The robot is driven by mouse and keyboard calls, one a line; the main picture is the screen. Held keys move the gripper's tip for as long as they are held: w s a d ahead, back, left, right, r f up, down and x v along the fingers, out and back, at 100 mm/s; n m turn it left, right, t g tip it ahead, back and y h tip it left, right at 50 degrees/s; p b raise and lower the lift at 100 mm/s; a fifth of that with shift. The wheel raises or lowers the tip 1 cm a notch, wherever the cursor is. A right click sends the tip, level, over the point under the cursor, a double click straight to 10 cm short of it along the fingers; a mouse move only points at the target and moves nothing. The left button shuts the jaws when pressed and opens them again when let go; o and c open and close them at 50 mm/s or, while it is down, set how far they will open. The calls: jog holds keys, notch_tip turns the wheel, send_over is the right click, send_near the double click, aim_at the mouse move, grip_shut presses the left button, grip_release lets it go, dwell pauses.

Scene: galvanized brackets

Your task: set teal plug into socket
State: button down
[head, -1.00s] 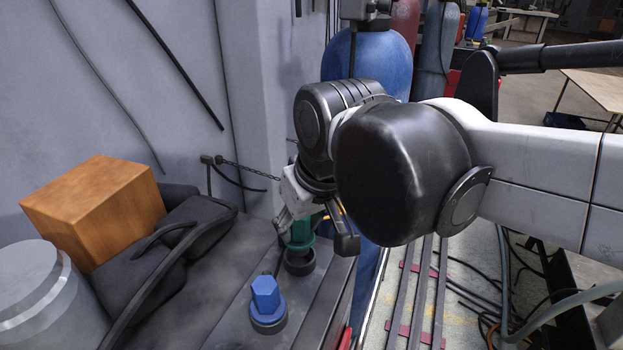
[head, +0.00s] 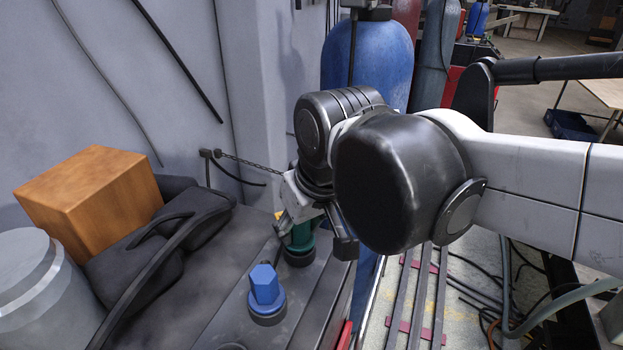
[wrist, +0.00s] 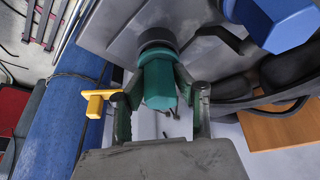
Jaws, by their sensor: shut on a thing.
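The teal plug (head: 301,236) is upright between the fingers of my gripper (head: 308,229), which is shut on it. In the wrist view the plug (wrist: 159,84) sits between the two fingertips (wrist: 161,96). A dark round socket (head: 299,257) is directly below the plug on the grey bench top. The socket (wrist: 156,37) also shows at the plug's far end in the wrist view. The plug's lower end meets or overlaps the socket's rim in view; I cannot tell how deep it sits.
A blue hex plug (head: 264,284) stands on a dark round base in front of the teal one. A yellow part (wrist: 95,102) is beside my left finger. An orange-brown box (head: 90,197), black bags (head: 150,262) and a grey cylinder (head: 35,295) crowd the left. A blue gas cylinder (head: 367,62) stands behind.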

jog(key=c, duration=1.3)
grip_release()
jog(key=shift+f, duration=0.1)
jog(key=v, duration=1.2)
